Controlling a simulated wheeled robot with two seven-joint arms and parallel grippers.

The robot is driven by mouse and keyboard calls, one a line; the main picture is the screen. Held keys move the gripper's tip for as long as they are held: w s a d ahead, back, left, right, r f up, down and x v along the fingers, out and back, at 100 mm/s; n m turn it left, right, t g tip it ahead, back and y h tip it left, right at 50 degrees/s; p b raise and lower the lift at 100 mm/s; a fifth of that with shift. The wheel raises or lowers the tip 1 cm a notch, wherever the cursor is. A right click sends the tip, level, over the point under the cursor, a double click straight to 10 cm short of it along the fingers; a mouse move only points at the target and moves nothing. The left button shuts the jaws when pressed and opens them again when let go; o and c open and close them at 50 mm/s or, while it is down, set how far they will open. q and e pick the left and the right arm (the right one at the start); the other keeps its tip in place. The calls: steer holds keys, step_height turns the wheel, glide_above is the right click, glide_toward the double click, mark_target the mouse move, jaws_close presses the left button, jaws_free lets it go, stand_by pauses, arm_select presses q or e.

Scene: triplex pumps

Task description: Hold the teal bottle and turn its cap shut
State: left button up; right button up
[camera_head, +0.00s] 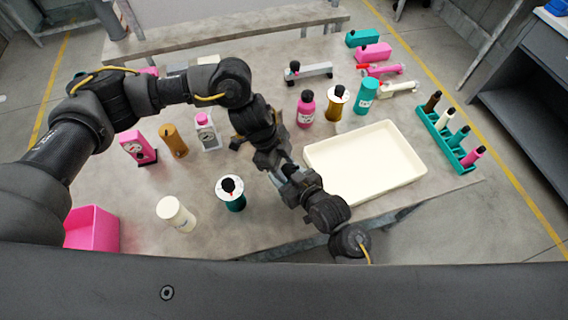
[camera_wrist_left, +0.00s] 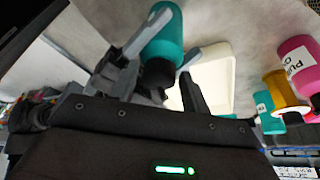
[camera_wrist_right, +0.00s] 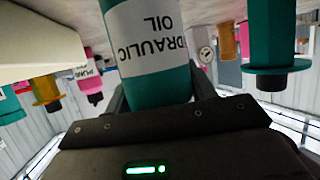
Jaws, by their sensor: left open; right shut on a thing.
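A teal bottle labelled hydraulic oil (camera_wrist_right: 150,45) fills the middle of the right wrist view, with my right gripper (camera_wrist_right: 160,92) shut around its body. In the left wrist view the same bottle (camera_wrist_left: 166,38) points its black cap (camera_wrist_left: 157,73) towards my left gripper (camera_wrist_left: 158,84). The left fingers are open, one on each side of the cap; contact cannot be told. In the head view my left gripper (camera_head: 268,152) and right gripper (camera_head: 286,176) meet near the table's front edge and hide most of the bottle.
A cream tray (camera_head: 415,178) lies right of the grippers. A teal container with a white disc (camera_head: 235,202) and a cream bottle (camera_head: 176,214) stand left. Pink (camera_head: 305,110), ochre (camera_head: 335,104) and teal (camera_head: 366,97) bottles stand behind. A teal rack (camera_head: 433,127) is far right.

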arm_select(q)
steer(key=c, duration=0.7)
steer(key=shift+c, duration=0.2)
steer(key=shift+m, duration=0.3)
steer(key=m, duration=0.1)
steer(key=m+g, duration=0.1)
steer(key=m, duration=0.1)
steer(key=shift+w+d+y, duration=0.15)
steer(key=shift+w+y, duration=0.1)
steer(key=shift+y, duration=0.05)
steer(key=m+g+y, duration=0.1)
steer(key=m, duration=0.3)
steer(key=shift+w+d, duration=0.15)
steer(key=m, duration=0.1)
steer(key=m+y, duration=0.1)
steer(key=m, duration=0.1)
steer(key=m+g, duration=0.1)
steer(key=shift+w+d+y, duration=0.1)
steer(key=shift+d+y, duration=0.15)
steer(key=shift+y, duration=0.05)
steer(key=shift+d+m+y, duration=0.15)
steer(key=shift+m+y, duration=0.35)
steer(key=shift+m, duration=1.1)
